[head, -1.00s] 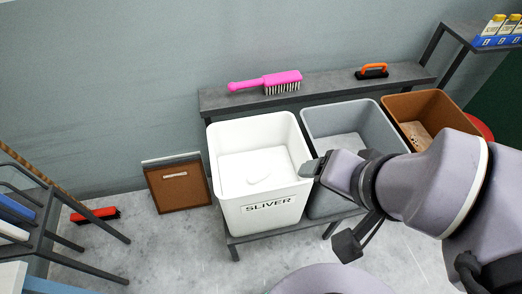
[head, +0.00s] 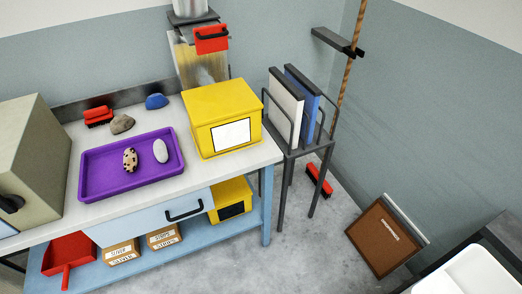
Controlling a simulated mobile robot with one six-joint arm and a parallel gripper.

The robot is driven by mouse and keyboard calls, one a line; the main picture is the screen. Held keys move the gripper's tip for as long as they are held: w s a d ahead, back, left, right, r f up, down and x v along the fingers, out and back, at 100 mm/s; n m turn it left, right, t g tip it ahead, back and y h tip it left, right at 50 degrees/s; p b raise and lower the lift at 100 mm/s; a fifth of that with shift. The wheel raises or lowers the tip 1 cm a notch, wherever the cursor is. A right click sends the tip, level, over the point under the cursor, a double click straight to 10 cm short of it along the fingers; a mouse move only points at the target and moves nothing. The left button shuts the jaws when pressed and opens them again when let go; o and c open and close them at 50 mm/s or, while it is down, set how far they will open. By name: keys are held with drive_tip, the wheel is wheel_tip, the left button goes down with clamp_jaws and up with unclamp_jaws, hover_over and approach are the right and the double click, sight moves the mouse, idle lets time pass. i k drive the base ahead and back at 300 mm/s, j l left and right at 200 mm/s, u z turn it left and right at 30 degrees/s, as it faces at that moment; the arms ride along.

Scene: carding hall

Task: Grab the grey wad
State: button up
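In the head view, a grey-brown wad (head: 122,123) lies on the white worktop, just behind a purple tray (head: 101,188). A pale, whitish-grey wad (head: 160,150) and a cream wad with dark spots (head: 130,159) lie inside the tray, side by side and apart. A blue wad (head: 156,101) rests on the worktop behind the tray. My gripper is not in view.
A yellow box (head: 222,116) stands on the worktop right of the tray, and a beige cabinet (head: 38,165) at its left. A red brush (head: 98,115) lies at the back. A dark rack (head: 291,153) stands right of the table. Floor in front of it is clear.

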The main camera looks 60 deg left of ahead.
sight(161, 152)
drive_tip(key=u, duration=3.1)
drive_tip(key=i+j, duration=0.15)
drive_tip(key=i, duration=0.4)
drive_tip(key=i+j+z, duration=0.15)
drive_tip(key=i, duration=0.4)
